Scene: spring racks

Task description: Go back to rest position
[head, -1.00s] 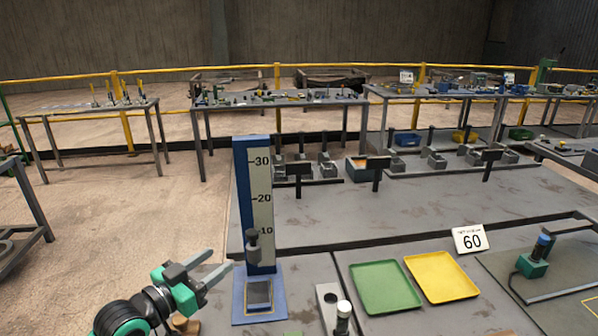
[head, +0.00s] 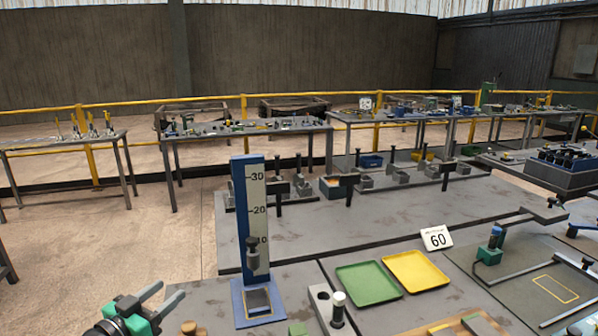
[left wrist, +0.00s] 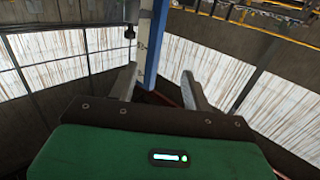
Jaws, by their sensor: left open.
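My left gripper (head: 172,290) is at the lower left of the head view, its two grey fingers apart with nothing between them. It is left of the blue scale stand (head: 242,225) and apart from it. The stand has a white panel marked 10, 20 and 30, and a grey weight-like piece (head: 252,257) in front. In the left wrist view the open fingers (left wrist: 158,72) show in front of the green gripper body, with the blue stand (left wrist: 156,45) behind them. My right gripper is not in view.
A green tray (head: 368,284) and a yellow tray (head: 417,271) lie on the bench right of the stand, near a card marked 60 (head: 436,239). A grey block with a white-topped cylinder (head: 338,309) stands close to the stand. Several tables line the back by a yellow rail (head: 243,110).

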